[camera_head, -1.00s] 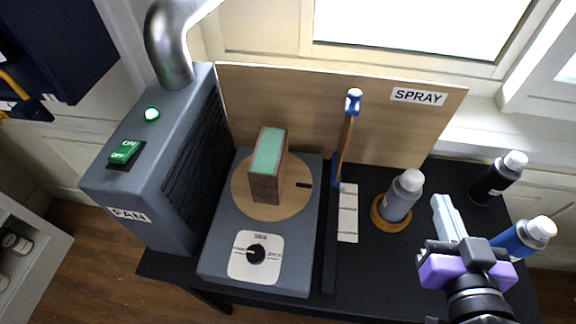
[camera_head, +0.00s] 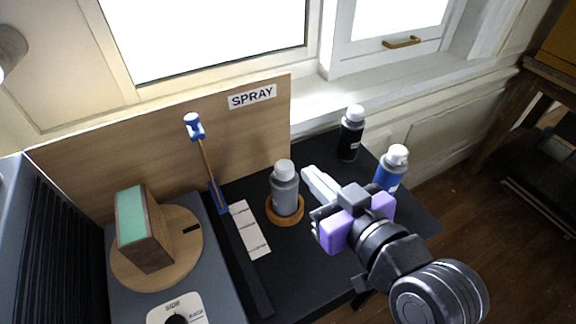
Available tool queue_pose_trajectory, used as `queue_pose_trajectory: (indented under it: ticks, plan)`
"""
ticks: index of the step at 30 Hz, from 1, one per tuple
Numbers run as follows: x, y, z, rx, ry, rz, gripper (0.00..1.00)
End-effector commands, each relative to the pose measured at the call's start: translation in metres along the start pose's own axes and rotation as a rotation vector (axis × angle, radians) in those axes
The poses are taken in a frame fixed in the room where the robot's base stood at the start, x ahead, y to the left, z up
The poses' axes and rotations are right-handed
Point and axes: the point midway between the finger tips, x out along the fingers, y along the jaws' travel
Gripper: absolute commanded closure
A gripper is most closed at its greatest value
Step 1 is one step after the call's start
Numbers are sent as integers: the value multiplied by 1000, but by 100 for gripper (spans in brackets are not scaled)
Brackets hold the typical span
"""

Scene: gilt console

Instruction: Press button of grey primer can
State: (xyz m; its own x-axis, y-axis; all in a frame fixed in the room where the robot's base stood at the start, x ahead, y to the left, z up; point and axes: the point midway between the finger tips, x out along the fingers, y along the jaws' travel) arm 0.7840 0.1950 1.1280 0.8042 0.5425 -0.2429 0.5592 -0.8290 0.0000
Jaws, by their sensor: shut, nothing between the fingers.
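The grey primer can (camera_head: 285,192) stands upright on a round wooden base (camera_head: 271,211) on the black table. Its top is pale grey-white; no separate button can be made out. My gripper (camera_head: 309,172) is shut and empty, just right of the can, its pale fingers pointing up and left beside the can's upper part. A small gap seems to show between them, though the height difference is hard to judge.
A black can (camera_head: 350,137) and a blue can (camera_head: 391,170) stand behind and right of my gripper. A blue-headed stick (camera_head: 203,160) rises left of the can, near a white marked strip (camera_head: 250,230). A turntable (camera_head: 186,256) bears a green-topped block (camera_head: 144,229). The SPRAY board (camera_head: 170,140) stands behind.

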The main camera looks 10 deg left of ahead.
Motion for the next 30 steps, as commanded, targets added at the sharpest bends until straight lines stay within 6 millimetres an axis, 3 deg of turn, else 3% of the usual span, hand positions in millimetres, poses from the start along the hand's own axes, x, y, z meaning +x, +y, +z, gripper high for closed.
queue_pose_trajectory:
  ticks: [5,18,24,30]
  plan:
    - [19,-1,-1,1,-2,-3,100]
    - [101,-1,2,1,-4,-1,100]
    - [105,0,29,2,-2,-1,100]
    - [108,0,38,0,1,0,100]
